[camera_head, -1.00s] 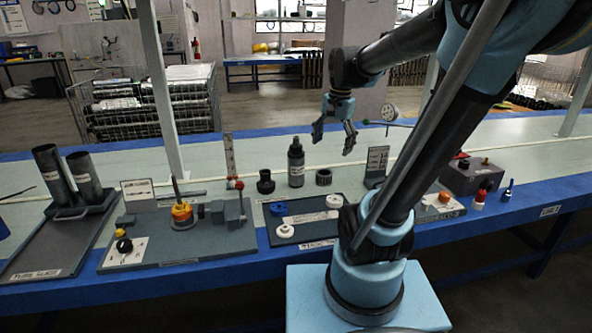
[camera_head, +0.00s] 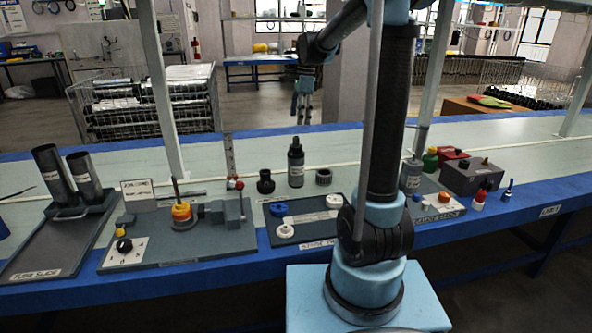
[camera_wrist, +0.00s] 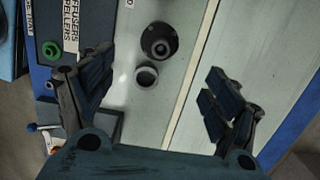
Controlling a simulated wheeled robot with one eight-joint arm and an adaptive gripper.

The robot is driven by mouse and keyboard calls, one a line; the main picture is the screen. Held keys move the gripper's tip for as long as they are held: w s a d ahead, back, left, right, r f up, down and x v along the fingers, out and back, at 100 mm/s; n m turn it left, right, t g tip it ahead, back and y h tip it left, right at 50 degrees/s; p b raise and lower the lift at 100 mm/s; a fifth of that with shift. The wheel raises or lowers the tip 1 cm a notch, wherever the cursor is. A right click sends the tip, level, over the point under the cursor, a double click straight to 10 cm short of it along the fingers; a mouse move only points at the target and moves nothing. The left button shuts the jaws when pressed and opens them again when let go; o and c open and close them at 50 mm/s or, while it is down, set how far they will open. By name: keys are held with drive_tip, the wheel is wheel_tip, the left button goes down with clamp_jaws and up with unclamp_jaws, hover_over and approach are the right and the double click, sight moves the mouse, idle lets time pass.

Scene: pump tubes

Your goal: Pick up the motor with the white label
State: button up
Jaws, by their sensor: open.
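A dark upright cylinder with a narrower top and a white label (camera_head: 296,162) stands on the pale tabletop; it looks like a motor. A second, greyer upright cylinder with a pale label (camera_head: 411,174) stands right of my arm, partly hidden by it. My gripper (camera_head: 302,112) is raised beyond the table in the head view, away from both. In the wrist view my gripper (camera_wrist: 158,98) is open and empty, with its fingers wide apart. A dark round part seen from above (camera_wrist: 159,41) lies beyond the fingers; I cannot tell whether it is the labelled cylinder.
A short black part (camera_head: 265,182) and a dark ring (camera_head: 323,177) flank the dark cylinder. A dark tray (camera_head: 300,230) with blue and white parts lies in front. A fixture board (camera_head: 200,247) and tube stand (camera_head: 60,237) are left, a grey box (camera_head: 472,177) right.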

sight(295, 155)
drive_tip(key=f, duration=0.5)
drive_tip(key=a+f, duration=0.1)
drive_tip(key=f, duration=0.5)
drive_tip(key=a+f, duration=0.1)
drive_tip(key=f, duration=0.4)
drive_tip(key=shift+s+f, duration=0.2)
drive_tip(key=shift+f, duration=0.05)
clamp_jaws()
